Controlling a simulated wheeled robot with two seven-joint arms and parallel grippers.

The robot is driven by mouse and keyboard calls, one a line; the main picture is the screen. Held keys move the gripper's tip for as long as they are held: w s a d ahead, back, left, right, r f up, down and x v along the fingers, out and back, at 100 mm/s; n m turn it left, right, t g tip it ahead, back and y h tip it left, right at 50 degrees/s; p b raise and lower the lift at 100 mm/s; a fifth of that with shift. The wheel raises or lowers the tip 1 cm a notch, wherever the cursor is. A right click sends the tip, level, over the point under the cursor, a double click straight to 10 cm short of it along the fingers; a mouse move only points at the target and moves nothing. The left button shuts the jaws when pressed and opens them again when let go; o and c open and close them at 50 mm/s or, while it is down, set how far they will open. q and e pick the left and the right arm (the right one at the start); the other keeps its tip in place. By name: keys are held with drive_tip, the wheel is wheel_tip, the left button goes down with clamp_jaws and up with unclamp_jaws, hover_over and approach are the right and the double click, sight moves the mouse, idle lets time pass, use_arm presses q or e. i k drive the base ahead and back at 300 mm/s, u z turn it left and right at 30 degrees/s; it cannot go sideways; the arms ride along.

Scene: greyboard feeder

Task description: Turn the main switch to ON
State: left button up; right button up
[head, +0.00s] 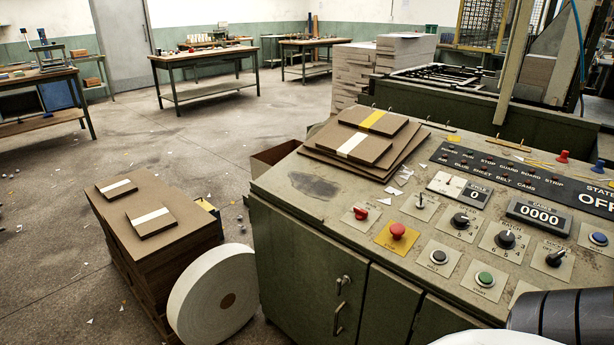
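The control console (320,215) has a sloping grey top. A small red rotary knob (359,213) on a pale plate sits at the left end of its control rows. It looks like the main switch, but its label is too small to read. A state display (594,198) at the right edge reads "OFF", partly cut by the frame. Neither gripper is in view. A dark ribbed part and a white part of my own arm show at the bottom right and cover the console's lower corner.
A red mushroom button (398,231) on a yellow plate stands close right of the red knob. A metal toggle (420,202), black knobs (460,221) and a green button (485,279) are nearby. Stacked boards (365,145) lie on the console's back left. A white roll (215,300) stands left.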

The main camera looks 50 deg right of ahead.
sight(361, 214)
drive_tip(key=i, duration=1.65)
drive_tip(key=z, duration=2)
